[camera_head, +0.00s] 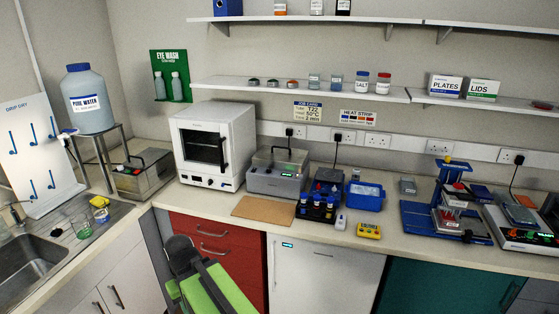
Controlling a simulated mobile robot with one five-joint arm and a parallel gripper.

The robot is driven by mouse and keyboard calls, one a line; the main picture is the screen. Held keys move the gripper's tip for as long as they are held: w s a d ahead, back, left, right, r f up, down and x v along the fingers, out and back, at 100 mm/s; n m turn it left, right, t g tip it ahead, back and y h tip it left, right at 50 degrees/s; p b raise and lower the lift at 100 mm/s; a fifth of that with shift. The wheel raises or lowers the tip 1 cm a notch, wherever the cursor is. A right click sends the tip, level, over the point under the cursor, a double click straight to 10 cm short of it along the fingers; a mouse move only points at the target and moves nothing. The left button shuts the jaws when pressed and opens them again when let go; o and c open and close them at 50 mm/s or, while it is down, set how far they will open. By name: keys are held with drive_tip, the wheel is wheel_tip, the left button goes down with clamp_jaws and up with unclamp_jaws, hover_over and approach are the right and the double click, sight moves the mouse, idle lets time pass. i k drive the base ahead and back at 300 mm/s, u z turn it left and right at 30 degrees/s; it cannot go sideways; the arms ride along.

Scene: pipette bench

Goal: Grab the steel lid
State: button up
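I cannot tell which of the two is the named steel lid. My green and black arm shows at the bottom, left of centre, below and in front of the bench. No fingertips of my gripper show, and nothing touches either lid.
A white oven (210,143) stands left of the middle bath. A brown board (264,208) lies in front of it. A dark bottle rack (317,208) and blue tub (364,194) stand to its right. A sink (30,262) is at far left. Shelves (300,89) run above.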

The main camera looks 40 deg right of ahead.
sight(281, 158)
drive_tip(key=z, duration=0.1)
drive_tip(key=i, duration=0.9)
